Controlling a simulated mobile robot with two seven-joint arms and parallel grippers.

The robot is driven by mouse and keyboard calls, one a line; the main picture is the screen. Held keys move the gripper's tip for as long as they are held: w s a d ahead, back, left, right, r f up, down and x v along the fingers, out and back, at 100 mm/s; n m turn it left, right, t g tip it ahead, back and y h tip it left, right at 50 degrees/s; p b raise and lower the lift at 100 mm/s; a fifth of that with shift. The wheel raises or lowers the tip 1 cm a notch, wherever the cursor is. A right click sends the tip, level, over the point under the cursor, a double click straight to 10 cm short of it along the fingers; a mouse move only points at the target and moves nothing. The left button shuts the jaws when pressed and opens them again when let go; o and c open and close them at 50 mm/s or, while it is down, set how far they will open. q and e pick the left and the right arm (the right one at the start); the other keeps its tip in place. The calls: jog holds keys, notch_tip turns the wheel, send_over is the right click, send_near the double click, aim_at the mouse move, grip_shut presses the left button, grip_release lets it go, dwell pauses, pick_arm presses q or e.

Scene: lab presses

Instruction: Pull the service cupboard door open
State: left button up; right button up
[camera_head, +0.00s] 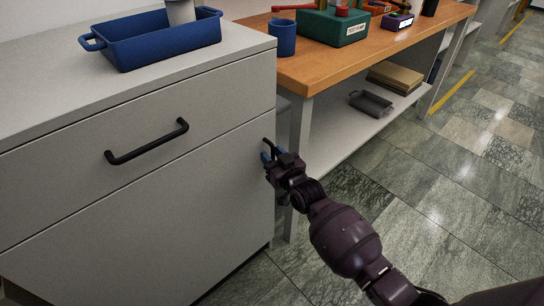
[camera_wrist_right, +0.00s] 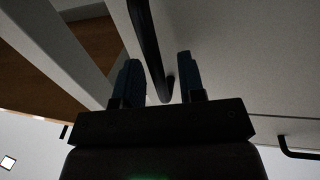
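The service cupboard door (camera_head: 165,228) is the light grey lower front of the cabinet and appears shut. Its black vertical handle (camera_head: 267,144) is near the door's right edge, mostly hidden by my right gripper. My right gripper (camera_head: 266,157) is at the handle, with its blue fingers toward the door. In the right wrist view the handle (camera_wrist_right: 150,45) runs between the two fingers of the right gripper (camera_wrist_right: 160,78). The fingers stand apart, with a visible gap on the right side of the bar. My left gripper is not in view.
Above the door is a drawer with a black handle (camera_head: 147,142). A blue tray (camera_head: 155,45) stands on the cabinet top. A wooden workbench (camera_head: 350,60) with a blue cup (camera_head: 282,38) and a green box (camera_head: 335,27) stands close to the right. Tiled floor (camera_head: 400,170) is clear in front.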

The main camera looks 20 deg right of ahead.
grip_shut()
dwell(0.4)
